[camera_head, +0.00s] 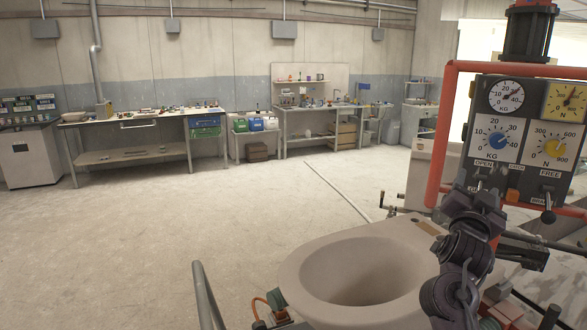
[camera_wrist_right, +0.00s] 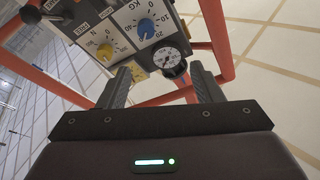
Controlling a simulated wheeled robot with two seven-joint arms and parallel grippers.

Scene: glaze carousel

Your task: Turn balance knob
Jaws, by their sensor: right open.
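The control panel (camera_head: 520,140) hangs in a red tube frame at the right of the head view. Its blue knob (camera_head: 497,140) sits on a white dial marked KG; it also shows in the wrist view (camera_wrist_right: 147,28). A yellow knob (camera_head: 553,148) sits on a dial beside it, also visible in the wrist view (camera_wrist_right: 104,52). My right gripper (camera_wrist_right: 164,82) is open and empty, its two fingers pointing at the panel, apart from both knobs. In the head view it is below the panel's left part, partly hidden by its own wrist. My left gripper is not in view.
A round gauge (camera_head: 506,96) and a yellow gauge (camera_head: 567,101) sit above the knobs. A lever with a black ball (camera_head: 548,216) sticks out below. The red tube frame (camera_head: 437,140) borders the panel's left. A toilet bowl casting (camera_head: 310,262) stands in front. The left floor is clear.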

